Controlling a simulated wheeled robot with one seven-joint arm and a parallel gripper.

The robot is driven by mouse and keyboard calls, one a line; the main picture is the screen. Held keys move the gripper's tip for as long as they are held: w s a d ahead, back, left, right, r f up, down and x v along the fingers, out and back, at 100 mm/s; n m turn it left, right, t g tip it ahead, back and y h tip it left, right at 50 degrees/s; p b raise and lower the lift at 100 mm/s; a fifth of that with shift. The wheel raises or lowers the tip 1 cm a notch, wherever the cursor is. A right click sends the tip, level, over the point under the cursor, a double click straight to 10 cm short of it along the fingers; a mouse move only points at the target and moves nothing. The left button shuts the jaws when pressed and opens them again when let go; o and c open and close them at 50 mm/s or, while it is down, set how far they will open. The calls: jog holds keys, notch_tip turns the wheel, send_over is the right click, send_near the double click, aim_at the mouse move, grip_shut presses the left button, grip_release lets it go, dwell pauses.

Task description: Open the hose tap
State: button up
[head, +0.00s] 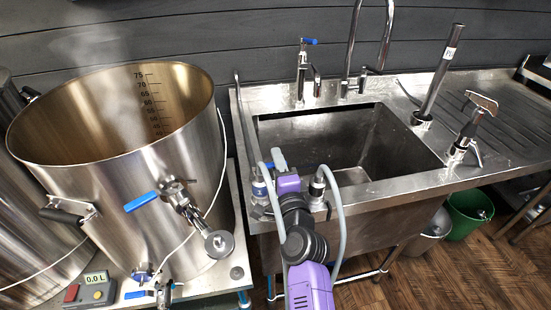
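A slim steel tap with a blue lever (309,41) stands at the back left of the sink; its body (302,75) is upright. I cannot tell for sure that this is the hose tap. My gripper (279,158), on a purple wrist, is over the front left part of the sink basin, seen from behind. It is in front of the tap and apart from it. Its fingertips are small and partly hidden, so their opening is unclear. Two grey hoses (338,215) run beside my arm from fittings (317,188) near the sink's front edge.
A large steel kettle (120,200) with a blue-handled valve (143,202) stands close on the left. A tall faucet (352,45) rises behind the sink basin (390,145). A steel tube (440,75) and a tap-handled fitting (470,125) stand on the right drainboard.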

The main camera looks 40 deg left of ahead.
jog(key=shift+b+x, duration=0.3)
jog(key=shift+x, duration=0.9)
jog(key=shift+c, duration=0.2)
grip_shut()
jog(key=shift+f, duration=0.1)
dwell(0.4)
